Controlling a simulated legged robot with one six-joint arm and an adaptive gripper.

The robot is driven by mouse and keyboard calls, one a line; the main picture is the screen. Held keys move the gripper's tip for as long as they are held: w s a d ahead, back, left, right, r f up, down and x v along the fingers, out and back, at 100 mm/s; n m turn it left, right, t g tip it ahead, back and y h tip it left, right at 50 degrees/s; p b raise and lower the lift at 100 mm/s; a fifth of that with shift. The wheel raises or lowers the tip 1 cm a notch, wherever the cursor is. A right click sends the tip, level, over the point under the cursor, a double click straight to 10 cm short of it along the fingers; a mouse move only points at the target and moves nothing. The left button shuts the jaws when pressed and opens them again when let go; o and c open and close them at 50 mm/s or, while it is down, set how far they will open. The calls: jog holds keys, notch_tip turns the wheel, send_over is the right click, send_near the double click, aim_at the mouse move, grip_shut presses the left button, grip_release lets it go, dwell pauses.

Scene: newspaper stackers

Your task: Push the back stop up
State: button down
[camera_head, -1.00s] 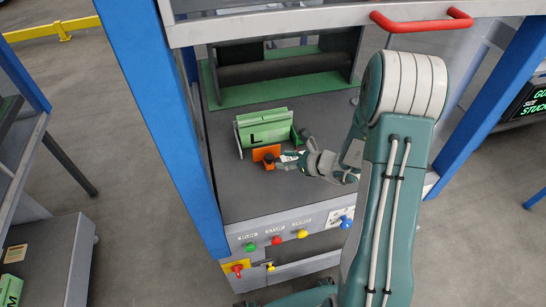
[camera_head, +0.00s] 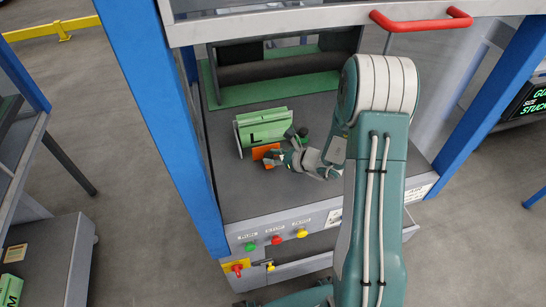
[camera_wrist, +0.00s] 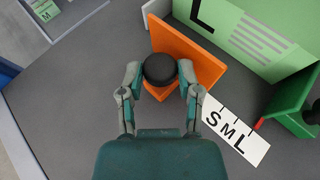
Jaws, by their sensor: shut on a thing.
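An orange stop (camera_wrist: 190,60) with a round black knob (camera_wrist: 160,69) stands on the dark grey deck in the wrist view. My gripper (camera_wrist: 160,82) has one finger on each side of the knob and is shut on it. In the head view the orange stop (camera_head: 262,152) shows at the front of a green block marked L (camera_head: 264,127), and my gripper (camera_head: 276,158) partly hides it. The orange plate is close to the block's face; I cannot tell whether they touch.
A white S M L scale (camera_wrist: 236,130) lies right of my gripper, beside a green bracket (camera_wrist: 298,105) with a red pointer. Blue posts (camera_head: 168,130) flank the deck. Red, green and yellow buttons (camera_head: 276,241) line its front. The deck's left part is clear.

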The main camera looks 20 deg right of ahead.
aim_at(271, 147)
jog(key=w, duration=0.4)
jog(key=shift+w+f, duration=0.1)
jog(key=shift+w, duration=0.15)
jog(key=c, duration=0.6)
grip_release()
jog(key=shift+d, duration=0.1)
jog(key=v, duration=1.1)
jog(key=shift+s+d, duration=0.3)
jog(key=shift+s, duration=0.05)
